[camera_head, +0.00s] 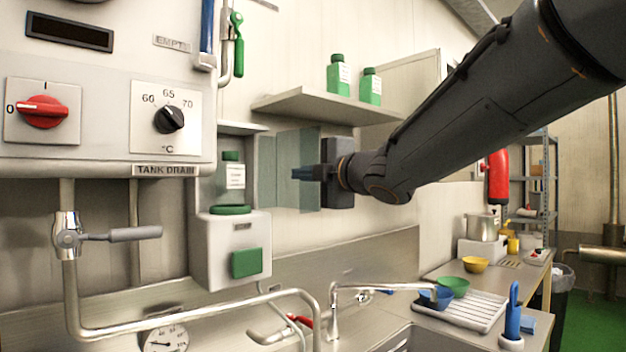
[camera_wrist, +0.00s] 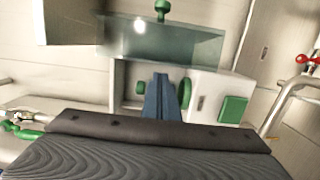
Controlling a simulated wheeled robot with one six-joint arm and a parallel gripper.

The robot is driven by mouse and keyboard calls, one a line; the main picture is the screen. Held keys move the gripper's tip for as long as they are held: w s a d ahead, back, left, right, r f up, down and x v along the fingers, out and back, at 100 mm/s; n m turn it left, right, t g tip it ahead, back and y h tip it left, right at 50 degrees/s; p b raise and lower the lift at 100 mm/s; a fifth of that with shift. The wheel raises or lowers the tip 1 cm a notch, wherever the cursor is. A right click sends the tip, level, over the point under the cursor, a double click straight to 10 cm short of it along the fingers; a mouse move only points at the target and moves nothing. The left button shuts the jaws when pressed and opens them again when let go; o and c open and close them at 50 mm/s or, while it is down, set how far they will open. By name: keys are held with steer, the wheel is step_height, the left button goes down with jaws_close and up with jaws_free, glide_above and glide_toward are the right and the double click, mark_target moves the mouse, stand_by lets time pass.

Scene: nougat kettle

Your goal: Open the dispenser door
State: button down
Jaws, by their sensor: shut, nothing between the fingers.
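The dispenser (camera_head: 209,270) is a pale wall box with a green button and an upper compartment holding a green-capped bottle (camera_head: 233,170). Its translucent door (camera_head: 297,200) stands swung open to the right of the compartment, so the bottle shows unobstructed. In the wrist view, my gripper (camera_wrist: 160,78) points toward the dispenser (camera_wrist: 212,92), and the door (camera_wrist: 165,40) spans above the fingertips. I cannot tell whether they touch the door.
A control panel (camera_head: 110,100) with red and black knobs is at upper left. A shelf (camera_head: 300,104) with two green bottles is above the door. Pipes (camera_head: 190,312) and a sink tap (camera_head: 385,287) lie below. A drying rack (camera_head: 470,312) is at lower right.

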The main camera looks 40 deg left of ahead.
steer(key=d+b, duration=0.2)
steer(key=d, duration=0.6)
steer(key=shift+d+g+b, duration=0.3)
steer(key=shift+d+b, duration=0.05)
steer(key=shift+s, duration=0.1)
